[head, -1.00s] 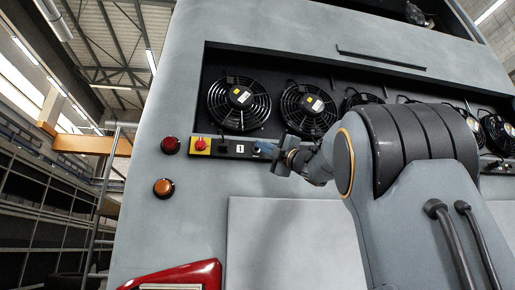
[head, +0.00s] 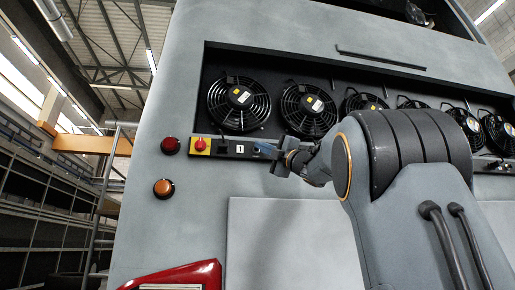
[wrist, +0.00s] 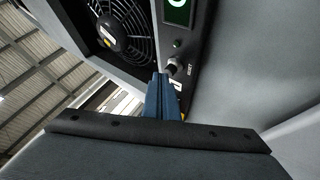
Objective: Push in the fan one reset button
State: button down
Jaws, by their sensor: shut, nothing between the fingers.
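The reset button (wrist: 172,67) is a small round knob on the dark control strip, with a RESET label beside it in the wrist view. My gripper (wrist: 160,77) has blue fingers, closed together and empty. Their tips are right by the button, slightly left of and below it in the picture. I cannot tell whether they touch it. In the head view my gripper (head: 262,149) is at the strip (head: 222,149), right of a white label marked 1 (head: 240,149). The button is not distinguishable there. Fan one (head: 239,104) is above the strip.
A red button on a yellow plate (head: 200,145) sits at the strip's left end. More fans (head: 308,109) line the recess to the right. Red (head: 170,145) and orange (head: 163,188) lamps are at left.

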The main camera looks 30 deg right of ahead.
jog(key=shift+w, duration=0.15)
dwell(0.4)
jog(key=shift+s+a+b, duration=0.25)
jog(key=shift+s+b, duration=0.3)
jog(key=shift+s, duration=0.35)
jog(key=shift+s, duration=0.1)
jog(key=s+b, duration=0.1)
jog(key=s, duration=0.1)
jog(key=s+a+b, duration=0.1)
jog(key=s, duration=0.1)
jog(key=shift+s+a, duration=0.2)
jog(key=shift+s, duration=0.1)
dwell(0.3)
